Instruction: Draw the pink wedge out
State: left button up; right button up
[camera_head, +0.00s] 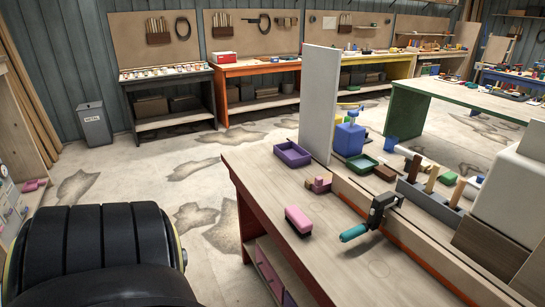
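Two pink pieces are on the wooden workbench (350,262). A bright pink block with a darker lower part (298,219) lies near its left edge. A smaller, duller pink stepped piece (319,185) sits farther back, close to a long wooden strip with an orange side (385,222). I cannot tell for sure which one is the wedge. A black clamp with a teal handle (363,225) sits at the strip, its handle pointing left over the bench. Neither of my grippers is in view.
A tall grey panel (319,100) stands at the back of the bench near a purple tray (292,154), a green tray (361,162) and a blue container (349,138). A grey tool holder (430,200) and white box fill the right. The front left benchtop is mostly clear.

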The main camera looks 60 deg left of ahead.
aim_at(319, 186)
jog(key=u, duration=1.5)
jog(key=k, duration=1.25)
jog(key=u, duration=1.2)
jog(key=i, duration=2.8)
jog(key=z, duration=1)
